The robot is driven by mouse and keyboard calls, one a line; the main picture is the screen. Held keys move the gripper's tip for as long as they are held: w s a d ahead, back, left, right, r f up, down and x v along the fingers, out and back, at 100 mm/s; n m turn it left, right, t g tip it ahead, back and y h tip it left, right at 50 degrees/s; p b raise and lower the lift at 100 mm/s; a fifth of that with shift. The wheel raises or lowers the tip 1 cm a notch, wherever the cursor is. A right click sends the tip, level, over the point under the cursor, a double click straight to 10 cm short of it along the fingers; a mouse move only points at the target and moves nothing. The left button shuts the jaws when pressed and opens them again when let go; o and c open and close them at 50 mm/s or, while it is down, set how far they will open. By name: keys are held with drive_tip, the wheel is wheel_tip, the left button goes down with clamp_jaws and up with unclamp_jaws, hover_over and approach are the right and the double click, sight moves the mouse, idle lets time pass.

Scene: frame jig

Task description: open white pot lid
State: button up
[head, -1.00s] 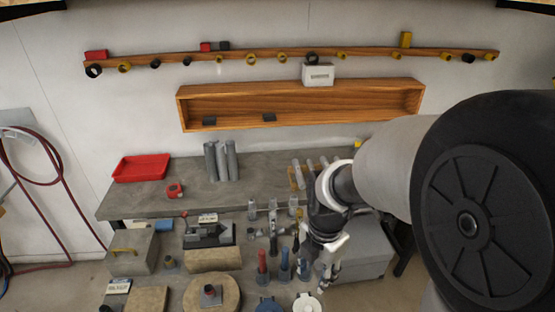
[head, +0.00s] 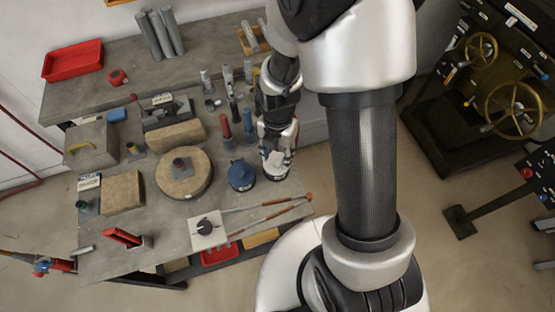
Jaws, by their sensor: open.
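My gripper (head: 277,160) is at the right side of the lower workbench, pointing down over the white-lidded pot (head: 276,176). The gripper covers most of this pot and its lid, so only a little of the rim shows. My fingertips are hard to make out. The jaws are open, and I cannot tell whether they touch the lid. A blue pot (head: 241,175) stands just left of the white one, with its lid on.
A round wooden block (head: 184,173) lies left of the pots. Blue and red upright tools (head: 227,132) stand behind them. Long-handled red-grip tools (head: 270,216) lie in front. A machine with handwheels (head: 513,110) stands at the right across open floor.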

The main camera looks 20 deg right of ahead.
sight(278, 162)
drive_tip(key=shift+f, duration=1.55)
clamp_jaws()
